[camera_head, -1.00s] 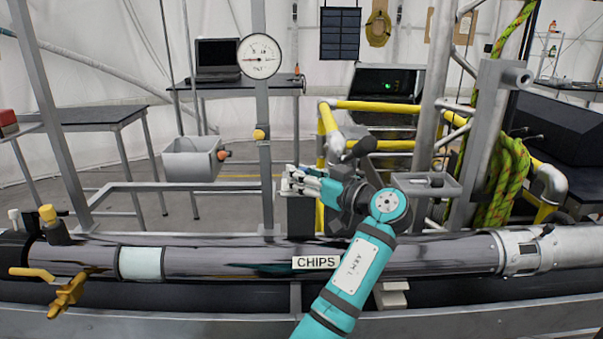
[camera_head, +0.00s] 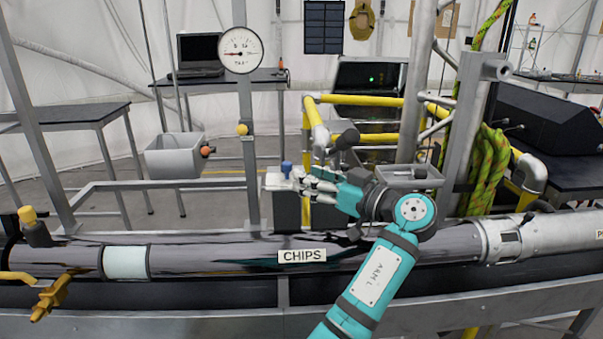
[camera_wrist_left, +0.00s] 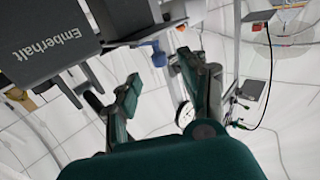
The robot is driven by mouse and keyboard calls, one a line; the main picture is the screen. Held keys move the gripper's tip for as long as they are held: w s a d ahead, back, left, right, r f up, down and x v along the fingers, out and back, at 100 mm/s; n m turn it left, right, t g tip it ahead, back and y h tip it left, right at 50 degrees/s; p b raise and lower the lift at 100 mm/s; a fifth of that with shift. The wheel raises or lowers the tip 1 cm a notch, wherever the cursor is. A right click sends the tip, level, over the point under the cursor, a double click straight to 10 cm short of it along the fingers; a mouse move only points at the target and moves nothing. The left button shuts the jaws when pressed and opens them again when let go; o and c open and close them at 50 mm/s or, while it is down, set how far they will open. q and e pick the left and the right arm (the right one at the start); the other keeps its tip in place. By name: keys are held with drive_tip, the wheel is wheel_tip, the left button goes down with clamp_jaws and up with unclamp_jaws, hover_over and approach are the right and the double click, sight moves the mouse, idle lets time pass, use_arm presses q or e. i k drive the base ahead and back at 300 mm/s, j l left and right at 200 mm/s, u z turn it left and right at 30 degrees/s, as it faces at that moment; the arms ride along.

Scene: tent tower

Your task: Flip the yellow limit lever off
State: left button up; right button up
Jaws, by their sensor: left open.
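No lever is clearly marked as the limit lever. Yellow parts in the head view are a small yellow knob (camera_head: 242,129) on the grey post, a yellow-capped knob (camera_head: 27,215) on the pipe at far left, and a yellow valve handle (camera_head: 50,296) below it. My left gripper (camera_head: 304,180) is right of the post, beside a pale box with a blue knob (camera_head: 286,167). My right gripper is out of view.
A long dark pipe labelled CHIPS (camera_head: 302,256) crosses the front. Yellow railing (camera_head: 365,100) stands behind the gripper. A round gauge (camera_head: 240,50) tops the post, and a grey bin (camera_head: 174,158) is left of it. A grey Emberhaft box (camera_wrist_left: 50,45) fills the wrist view's upper left.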

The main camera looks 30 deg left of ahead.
sight(242, 130)
drive_tip(key=k, duration=1)
